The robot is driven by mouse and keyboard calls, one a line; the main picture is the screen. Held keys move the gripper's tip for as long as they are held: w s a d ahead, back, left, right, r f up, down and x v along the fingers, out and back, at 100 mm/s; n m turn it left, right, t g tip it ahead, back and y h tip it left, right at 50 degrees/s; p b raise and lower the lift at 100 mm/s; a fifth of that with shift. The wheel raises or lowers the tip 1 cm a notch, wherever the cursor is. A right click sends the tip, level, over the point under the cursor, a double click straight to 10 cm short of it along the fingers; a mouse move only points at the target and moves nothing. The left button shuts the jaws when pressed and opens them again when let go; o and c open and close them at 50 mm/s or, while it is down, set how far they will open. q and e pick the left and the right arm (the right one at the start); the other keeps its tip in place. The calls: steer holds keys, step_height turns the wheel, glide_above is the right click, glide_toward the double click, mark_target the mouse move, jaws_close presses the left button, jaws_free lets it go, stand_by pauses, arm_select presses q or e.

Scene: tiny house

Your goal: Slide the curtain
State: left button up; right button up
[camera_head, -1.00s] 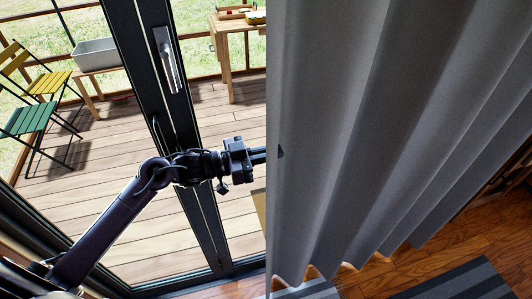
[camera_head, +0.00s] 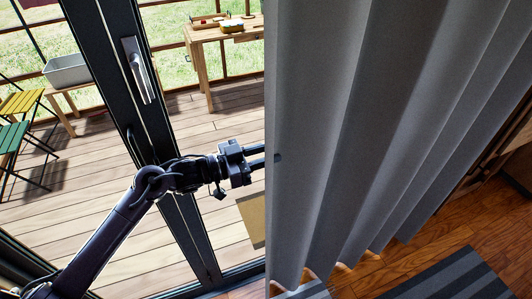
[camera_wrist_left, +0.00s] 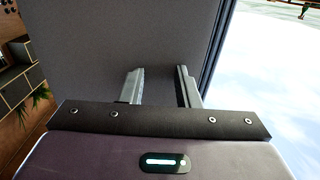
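The grey pleated curtain (camera_head: 385,120) hangs across the right half of the head view, with its left edge beside the glass door. My left gripper (camera_head: 262,158) is at that edge, about mid-height in the picture. My right gripper is not in view.
The dark-framed glass door (camera_head: 100,75) with a handle (camera_head: 138,70) is left of the curtain. Outside are a wooden deck, a table (camera_head: 215,38), a grey tub (camera_head: 66,70) and folding chairs (camera_head: 12,140). A striped rug (camera_head: 450,275) lies on the wood floor at lower right.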

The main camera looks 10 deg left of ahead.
arm_select(q)
steer(key=shift+s+a+f, duration=0.2)
steer(key=shift+a, duration=0.15)
steer(key=b+v, duration=0.2)
steer(key=v, duration=0.5)
steer(key=shift+r+b, duration=0.2)
steer(key=shift+b, duration=0.15)
